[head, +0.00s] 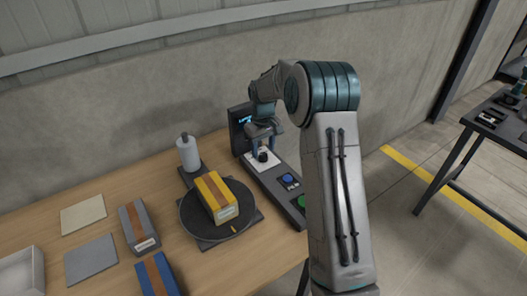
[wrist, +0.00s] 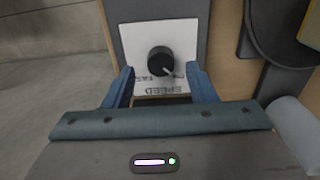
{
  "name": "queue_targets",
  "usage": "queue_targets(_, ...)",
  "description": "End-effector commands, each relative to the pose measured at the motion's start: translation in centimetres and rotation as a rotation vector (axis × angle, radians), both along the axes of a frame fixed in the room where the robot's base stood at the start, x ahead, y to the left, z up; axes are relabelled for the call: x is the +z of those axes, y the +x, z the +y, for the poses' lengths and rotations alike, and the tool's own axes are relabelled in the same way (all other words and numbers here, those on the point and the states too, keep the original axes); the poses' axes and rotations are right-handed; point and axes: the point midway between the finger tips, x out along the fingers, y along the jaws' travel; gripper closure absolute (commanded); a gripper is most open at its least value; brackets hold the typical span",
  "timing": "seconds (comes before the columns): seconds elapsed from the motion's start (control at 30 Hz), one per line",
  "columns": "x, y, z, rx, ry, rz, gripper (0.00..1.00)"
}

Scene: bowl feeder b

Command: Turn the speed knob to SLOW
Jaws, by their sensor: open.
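The speed knob (wrist: 161,60) is a round black dial on a white plate (wrist: 137,41) in the wrist view. Its white pointer mark points to the lower right of that picture. The plate's lettering appears upside down; SPEED is readable, and FAST seems to stand at the lower left. Any SLOW label is too small to read. My gripper (wrist: 160,69) is open, with one blue finger on each side and the knob between and slightly beyond the tips. I see no finger touching it. In the head view my gripper (head: 262,145) is just above the knob (head: 263,156).
The dark control panel (head: 267,180) also carries a blue button (head: 288,179) and a green button (head: 302,202). A small screen (head: 241,119) stands behind. Left of it are a black turntable (head: 190,213) with a yellow box (head: 216,196) and a white bottle (head: 188,153).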

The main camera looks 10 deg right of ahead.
Motion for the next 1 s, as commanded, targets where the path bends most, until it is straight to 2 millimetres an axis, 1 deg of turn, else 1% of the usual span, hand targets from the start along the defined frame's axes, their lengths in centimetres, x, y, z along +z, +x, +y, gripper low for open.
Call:
queue_targets(0.03, 1.2, 0.1, 0.0, 0.000, 0.001, -0.007, 0.49)
queue_targets(0.3, 7.4, 0.1, 0.0, 0.001, 0.000, -0.007, 0.49)
queue_targets(0.4, 9.3, 0.1, 0.0, 0.001, 0.000, -0.007, 0.49)
queue_targets(0.5, 10.6, 0.2, 0.0, 0.001, 0.000, -0.007, 0.49)
queue_targets(0.6, 11.4, 0.1, 0.0, 0.001, 0.000, -0.004, 0.49)
queue_targets(0.7, 11.8, 0.1, 0.0, 0.001, 0.000, -0.004, 0.49)
queue_targets(1.0, 11.8, 0.1, 0.0, 0.001, 0.000, -0.003, 0.49)
